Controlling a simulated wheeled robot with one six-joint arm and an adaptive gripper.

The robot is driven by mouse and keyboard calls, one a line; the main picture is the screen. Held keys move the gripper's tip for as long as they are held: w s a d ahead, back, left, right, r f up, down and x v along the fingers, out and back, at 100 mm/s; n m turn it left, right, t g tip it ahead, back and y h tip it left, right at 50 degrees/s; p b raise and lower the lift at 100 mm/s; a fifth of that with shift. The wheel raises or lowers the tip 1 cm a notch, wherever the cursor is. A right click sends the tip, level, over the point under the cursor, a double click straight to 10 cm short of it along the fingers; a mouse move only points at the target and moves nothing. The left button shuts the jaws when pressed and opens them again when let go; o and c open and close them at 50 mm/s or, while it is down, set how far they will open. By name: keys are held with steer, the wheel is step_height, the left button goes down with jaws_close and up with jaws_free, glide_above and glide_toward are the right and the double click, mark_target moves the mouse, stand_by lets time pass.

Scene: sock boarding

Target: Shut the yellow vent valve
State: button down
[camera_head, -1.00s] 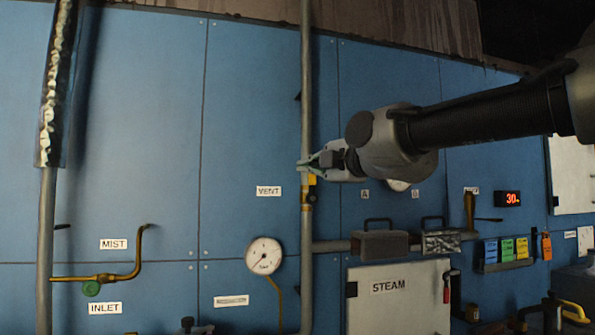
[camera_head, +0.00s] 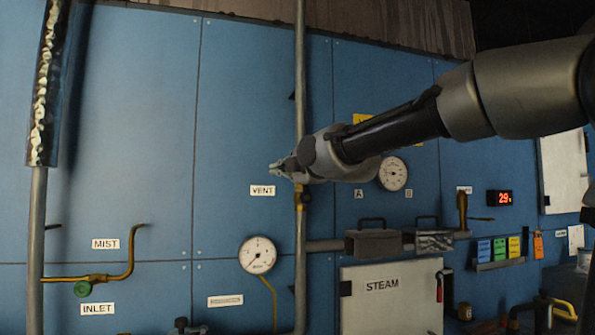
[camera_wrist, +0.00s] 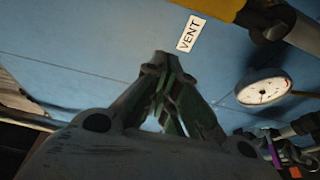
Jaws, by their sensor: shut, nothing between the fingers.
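The vent valve's yellow part (camera_head: 300,197) sits on the vertical grey pipe, just right of the VENT label (camera_head: 263,190). My gripper and wrist hide its upper part in the head view. In the wrist view a yellow piece (camera_wrist: 212,8) at the top edge, beside a pipe, appears to be part of this valve. My gripper (camera_head: 274,170) is shut and empty. Its tips are left of the pipe and above the VENT label in the head view. In the wrist view the closed tips (camera_wrist: 164,62) point toward the VENT label (camera_wrist: 190,34), apart from the yellow piece.
The grey vertical pipe (camera_head: 300,90) runs up the blue wall. A round gauge (camera_head: 257,255) is at lower left of the valve, another (camera_head: 393,173) to the right. A STEAM cabinet (camera_head: 390,300) stands below. The wall left of the gripper is clear.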

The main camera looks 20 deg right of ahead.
steer(key=shift+w+d, duration=0.1)
steer(key=shift+d, duration=1.9)
steer(key=shift+w+d, duration=0.1)
steer(key=shift+d, duration=0.05)
